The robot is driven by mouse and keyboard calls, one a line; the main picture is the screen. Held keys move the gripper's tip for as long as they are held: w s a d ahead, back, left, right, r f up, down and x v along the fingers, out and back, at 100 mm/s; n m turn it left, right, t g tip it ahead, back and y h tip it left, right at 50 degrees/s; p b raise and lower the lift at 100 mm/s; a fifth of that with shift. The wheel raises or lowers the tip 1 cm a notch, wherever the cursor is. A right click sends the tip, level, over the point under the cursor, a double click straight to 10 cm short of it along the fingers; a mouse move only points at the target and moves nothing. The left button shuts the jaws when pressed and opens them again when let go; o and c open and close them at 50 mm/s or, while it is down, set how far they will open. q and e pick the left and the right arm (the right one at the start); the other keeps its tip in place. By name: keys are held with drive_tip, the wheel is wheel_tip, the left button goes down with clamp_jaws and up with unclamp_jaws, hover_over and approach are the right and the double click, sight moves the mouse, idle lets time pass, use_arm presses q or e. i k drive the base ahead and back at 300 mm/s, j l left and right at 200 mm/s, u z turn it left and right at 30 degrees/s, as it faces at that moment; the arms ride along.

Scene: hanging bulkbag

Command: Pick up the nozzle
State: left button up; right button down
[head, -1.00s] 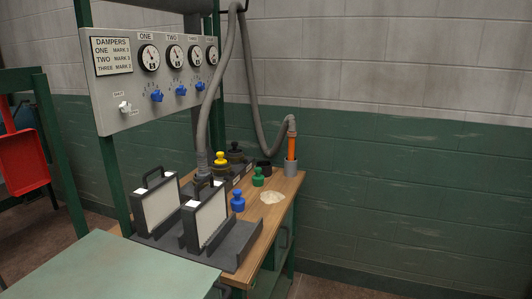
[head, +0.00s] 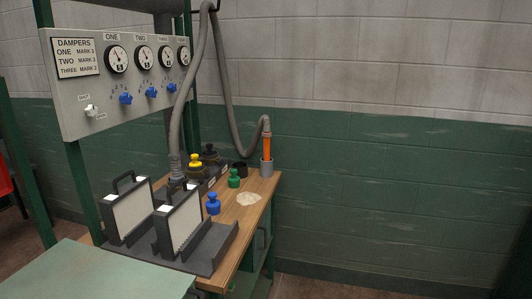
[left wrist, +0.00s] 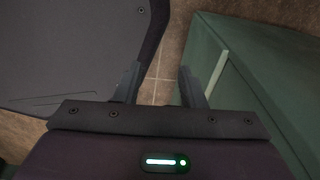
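The nozzle (head: 267,148) is an orange tube on the end of a grey hose. It stands upright in a grey cup-like holder (head: 266,168) at the far right corner of the wooden bench (head: 243,222). The hose (head: 223,90) loops up from it over a high support. My left gripper (left wrist: 160,85) shows only in the left wrist view; its two fingers are apart with nothing between them, above a tiled floor. It is away from the nozzle, which that view does not show. My right gripper is in neither current view.
Blue (head: 213,204), green (head: 234,178) and yellow (head: 195,161) knobbed pieces stand on the bench, near a pale patch (head: 249,199). Two framed panels (head: 130,212) stand in a dark rack. A damper board (head: 120,80) hangs above. A green table (head: 95,273) is in front.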

sight(266, 135)
drive_tip(key=i+l+u, duration=0.1)
drive_tip(key=i+l, duration=0.3)
drive_tip(key=i+l+u, duration=0.1)
drive_tip(key=i+l, duration=0.25)
drive_tip(key=i+l+u, duration=0.15)
drive_tip(key=i+l, duration=0.2)
drive_tip(key=l, duration=0.2)
drive_tip(key=i+l+u, duration=0.1)
drive_tip(key=i+l, duration=0.25)
drive_tip(key=l, duration=0.15)
